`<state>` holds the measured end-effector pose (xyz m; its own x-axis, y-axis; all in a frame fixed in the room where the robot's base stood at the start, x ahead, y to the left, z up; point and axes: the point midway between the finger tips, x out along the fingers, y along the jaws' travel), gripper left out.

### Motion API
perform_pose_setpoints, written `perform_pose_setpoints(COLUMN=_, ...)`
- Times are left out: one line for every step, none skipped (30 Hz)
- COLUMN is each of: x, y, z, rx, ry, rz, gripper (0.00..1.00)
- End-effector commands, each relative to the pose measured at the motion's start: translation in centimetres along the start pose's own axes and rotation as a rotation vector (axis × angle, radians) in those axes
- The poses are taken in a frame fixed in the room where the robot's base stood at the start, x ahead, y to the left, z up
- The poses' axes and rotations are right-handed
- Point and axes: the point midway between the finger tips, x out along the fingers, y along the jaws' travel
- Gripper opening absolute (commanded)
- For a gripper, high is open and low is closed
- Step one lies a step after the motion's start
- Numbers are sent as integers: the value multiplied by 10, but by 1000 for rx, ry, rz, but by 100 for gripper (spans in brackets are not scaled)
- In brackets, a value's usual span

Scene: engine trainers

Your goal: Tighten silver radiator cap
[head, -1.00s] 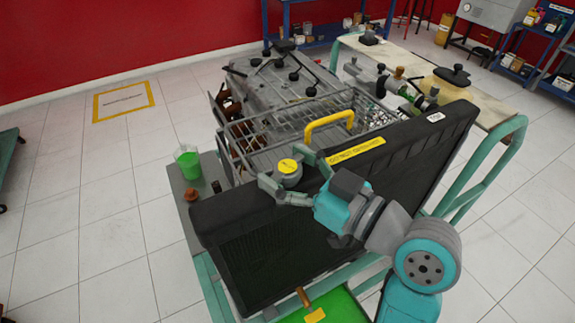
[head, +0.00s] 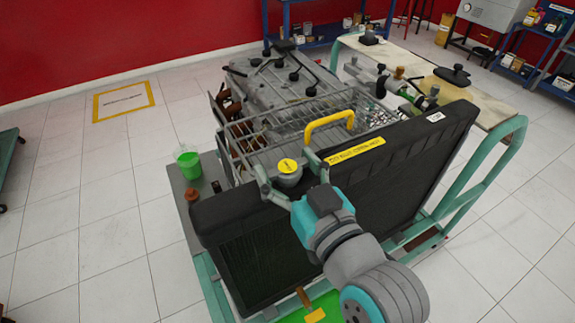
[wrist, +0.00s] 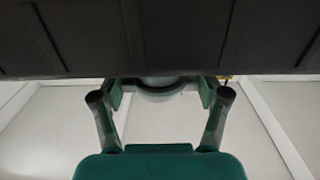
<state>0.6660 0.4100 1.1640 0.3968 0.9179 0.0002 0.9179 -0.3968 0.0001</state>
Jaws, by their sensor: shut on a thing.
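The silver radiator cap (head: 289,178), with a round yellow label on top, sits on the left part of the top edge of the black radiator (head: 390,160). My gripper (head: 290,172) is shut on the cap, with one finger on its left side and one on its right. In the wrist view my gripper (wrist: 160,95) reaches up past the dark radiator edge. A grey curved rim of the cap (wrist: 160,90) shows between the fingers. The filler neck under the cap is hidden.
A container of green liquid (head: 188,162) and a small brown part (head: 192,195) stand on the grey ledge at left.

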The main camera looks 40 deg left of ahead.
Motion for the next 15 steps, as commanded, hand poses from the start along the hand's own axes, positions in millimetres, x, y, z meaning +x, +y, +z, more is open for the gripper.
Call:
perform_pose_setpoints(x=0, y=0, z=1, rx=1, ry=-1, rz=1, gripper=39)
perform_pose_setpoints(x=0, y=0, z=1, rx=1, ry=-1, rz=1, gripper=39)
perform_pose_setpoints(x=0, y=0, z=0, rx=1, ry=-1, rz=1, gripper=39)
perform_pose_setpoints(x=0, y=0, z=0, rx=1, ry=-1, rz=1, gripper=39)
perform_pose_setpoints(x=0, y=0, z=0, rx=1, ry=-1, rz=1, gripper=39)
perform_pose_setpoints(x=0, y=0, z=0, rx=1, ry=-1, rz=1, gripper=39)
perform_pose_setpoints(x=0, y=0, z=0, rx=1, ry=-1, rz=1, gripper=39)
perform_pose_setpoints(x=0, y=0, z=0, rx=1, ry=-1, rz=0, gripper=77)
perform_pose_setpoints(x=0, y=0, z=0, rx=1, ry=-1, rz=0, gripper=87)
perform_pose_setpoints(x=0, y=0, z=0, rx=1, ry=-1, rz=0, gripper=94)
perform_pose_setpoints(x=0, y=0, z=0, rx=1, ry=-1, rz=0, gripper=100)
perform_pose_setpoints(x=0, y=0, z=0, rx=1, ry=-1, rz=0, gripper=100)
perform_pose_setpoints(x=0, y=0, z=0, rx=1, ry=-1, rz=0, gripper=100)
perform_pose_setpoints(x=0, y=0, z=0, rx=1, ry=-1, rz=0, gripper=100)
perform_pose_setpoints(x=0, y=0, z=0, rx=1, ry=-1, rz=0, gripper=100)
